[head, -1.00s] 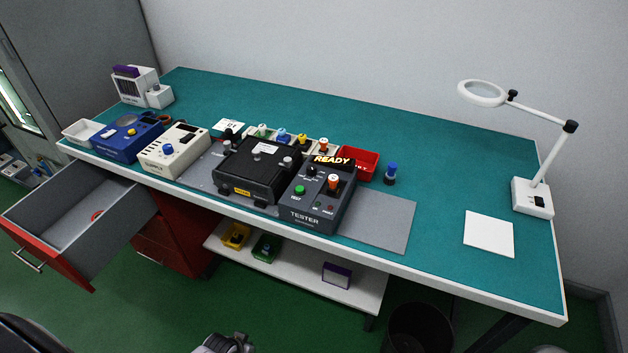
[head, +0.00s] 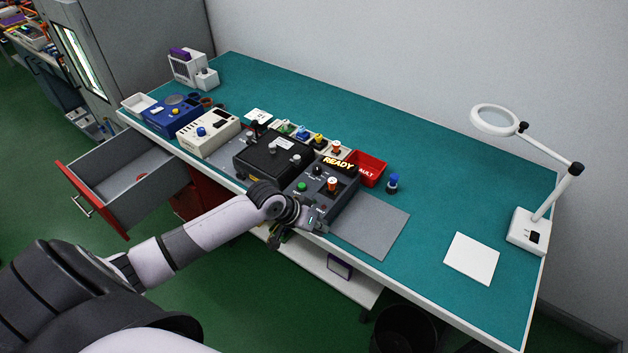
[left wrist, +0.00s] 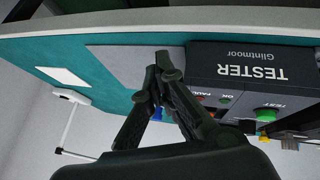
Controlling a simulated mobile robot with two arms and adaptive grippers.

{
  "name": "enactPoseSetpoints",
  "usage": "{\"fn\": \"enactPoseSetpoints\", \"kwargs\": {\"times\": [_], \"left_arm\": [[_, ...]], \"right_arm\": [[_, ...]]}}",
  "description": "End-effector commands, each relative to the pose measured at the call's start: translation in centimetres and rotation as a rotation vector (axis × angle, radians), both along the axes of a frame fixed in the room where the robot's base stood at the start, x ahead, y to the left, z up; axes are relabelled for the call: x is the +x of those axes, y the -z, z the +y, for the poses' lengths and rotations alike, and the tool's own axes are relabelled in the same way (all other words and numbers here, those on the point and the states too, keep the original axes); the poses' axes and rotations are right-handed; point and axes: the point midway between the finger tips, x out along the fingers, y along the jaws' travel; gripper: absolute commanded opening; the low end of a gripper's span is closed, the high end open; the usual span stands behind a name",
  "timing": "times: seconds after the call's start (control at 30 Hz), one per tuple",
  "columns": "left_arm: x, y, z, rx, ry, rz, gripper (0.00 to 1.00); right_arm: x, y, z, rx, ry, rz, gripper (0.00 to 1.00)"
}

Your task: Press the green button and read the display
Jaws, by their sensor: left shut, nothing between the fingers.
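The dark grey tester (head: 331,201) stands near the front edge of the bench. Its green button (head: 302,187) is on the left of its top, and its display (head: 338,164) reads READY. In the left wrist view the tester (left wrist: 250,70) appears upside down, with the green button (left wrist: 267,115) at the right. My left gripper (head: 317,218) is shut and empty, at the tester's front, below and right of the green button in the head view. In the left wrist view its fingers (left wrist: 165,65) overlap the tester's edge; contact cannot be told. My right gripper is not in view.
A black box (head: 268,158) stands left of the tester, and a red bin (head: 370,168) behind it. A grey mat (head: 372,232) lies to the right. An open drawer (head: 130,185) juts out at left. A magnifier lamp (head: 527,230) stands at right.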

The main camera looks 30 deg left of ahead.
Motion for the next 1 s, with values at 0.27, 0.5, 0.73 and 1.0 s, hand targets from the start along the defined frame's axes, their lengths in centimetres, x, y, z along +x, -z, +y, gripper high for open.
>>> {"fn": "enactPoseSetpoints", "kwargs": {"times": [0.27,0.5,0.73,1.0], "left_arm": [[6.7,-7.5,7.2,-0.109,-0.178,-0.054,0.0],[9.7,-12.0,11.5,-0.185,-0.296,-0.096,0.0],[10.4,-13.1,12.6,-0.206,-0.327,-0.107,0.0],[10.4,-13.1,12.5,-0.206,-0.326,-0.107,0.0]], "right_arm": [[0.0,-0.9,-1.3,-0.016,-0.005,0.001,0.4],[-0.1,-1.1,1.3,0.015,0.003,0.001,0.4],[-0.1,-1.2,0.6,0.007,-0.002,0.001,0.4],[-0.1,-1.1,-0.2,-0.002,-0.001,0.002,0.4]]}}
